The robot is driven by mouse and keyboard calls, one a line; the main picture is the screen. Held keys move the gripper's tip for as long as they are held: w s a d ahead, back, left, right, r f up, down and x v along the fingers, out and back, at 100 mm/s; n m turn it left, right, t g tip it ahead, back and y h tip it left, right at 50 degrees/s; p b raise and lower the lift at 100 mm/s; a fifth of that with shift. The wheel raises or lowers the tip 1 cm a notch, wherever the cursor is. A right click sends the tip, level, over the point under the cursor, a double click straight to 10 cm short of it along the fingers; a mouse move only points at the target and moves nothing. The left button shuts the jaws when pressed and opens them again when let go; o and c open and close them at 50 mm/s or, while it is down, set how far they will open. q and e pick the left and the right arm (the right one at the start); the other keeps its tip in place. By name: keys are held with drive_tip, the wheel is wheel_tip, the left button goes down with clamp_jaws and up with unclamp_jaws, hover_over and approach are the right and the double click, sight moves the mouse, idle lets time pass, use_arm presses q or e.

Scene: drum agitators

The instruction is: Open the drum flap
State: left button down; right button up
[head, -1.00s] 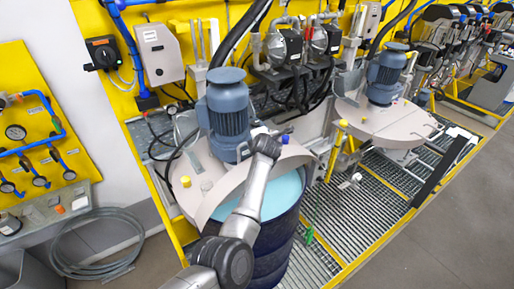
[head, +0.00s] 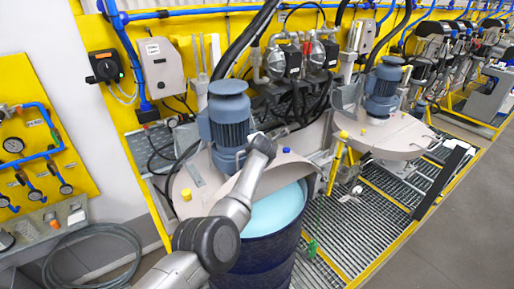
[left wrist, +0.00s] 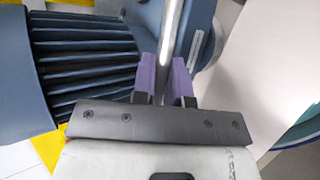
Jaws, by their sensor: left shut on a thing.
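The blue drum (head: 262,262) stands under a beige lid with a blue-grey motor (head: 230,118) on top. The lid's front flap (head: 290,164) is tilted up, and the light-blue drum opening (head: 280,208) shows below it. My left gripper (head: 262,140) is at the flap beside the motor; my wrist hides its fingertips there. In the left wrist view, its purple fingers (left wrist: 165,68) are shut on a metal bar handle (left wrist: 173,35). The motor fins (left wrist: 85,65) are at left and the pale flap (left wrist: 265,60) at right. My right gripper is not in view.
A second lid with a motor (head: 383,88) stands to the right. Pumps and black hoses (head: 290,65) are behind the drum. A yellow-edged grating (head: 340,235) lies at right. A coiled grey hose (head: 90,258) lies on the floor at left.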

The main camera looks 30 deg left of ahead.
use_arm(q)
drive_tip(key=c, duration=1.2)
unclamp_jaws()
drive_tip(key=shift+o, duration=0.2)
drive_tip(key=b+v, duration=0.1)
drive_tip(key=v, duration=1.3)
drive_tip(key=shift+w+a+n, duration=0.1)
drive_tip(key=shift+n, duration=0.2)
